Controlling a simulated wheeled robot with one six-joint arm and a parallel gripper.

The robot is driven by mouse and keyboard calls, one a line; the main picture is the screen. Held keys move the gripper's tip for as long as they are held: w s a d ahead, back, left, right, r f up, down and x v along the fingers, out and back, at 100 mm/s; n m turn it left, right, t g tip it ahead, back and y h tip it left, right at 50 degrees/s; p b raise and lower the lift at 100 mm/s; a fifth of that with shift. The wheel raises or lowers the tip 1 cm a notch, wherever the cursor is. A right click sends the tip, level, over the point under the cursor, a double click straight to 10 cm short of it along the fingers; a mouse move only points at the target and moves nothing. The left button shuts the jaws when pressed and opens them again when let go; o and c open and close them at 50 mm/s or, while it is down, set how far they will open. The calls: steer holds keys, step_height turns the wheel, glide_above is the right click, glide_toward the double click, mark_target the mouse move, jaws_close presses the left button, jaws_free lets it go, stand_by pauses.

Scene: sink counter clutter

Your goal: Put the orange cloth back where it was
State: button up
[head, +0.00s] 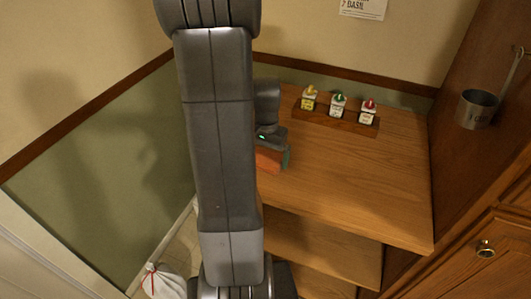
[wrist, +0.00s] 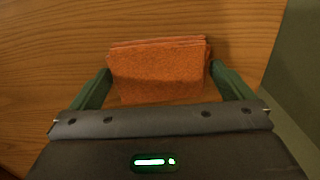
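The orange cloth (wrist: 158,68) is a folded block with layered edges, seen in the wrist view between the two green fingers of my gripper (wrist: 160,72). In the head view the cloth (head: 268,160) shows at the left part of the wooden counter (head: 345,185), low at the top surface. My gripper (head: 273,152) is over it there, partly hidden by my arm. Whether the cloth rests on the wood or is slightly raised I cannot tell.
A wooden rack (head: 335,119) at the back of the counter holds three small bottles with yellow, green and red tops. A metal cup (head: 477,109) is at the right by the wooden cabinet. The counter's middle and right are clear. A white bag (head: 163,283) sits low at left.

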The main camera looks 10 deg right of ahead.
mark_target(266, 157)
step_height(266, 157, up, 12)
steer(key=shift+r, duration=0.2)
steer(key=shift+f, duration=0.1)
stand_by(0.4)
step_height(266, 157, down, 13)
steer(key=shift+r, duration=2.1)
steer(key=shift+f, duration=0.1)
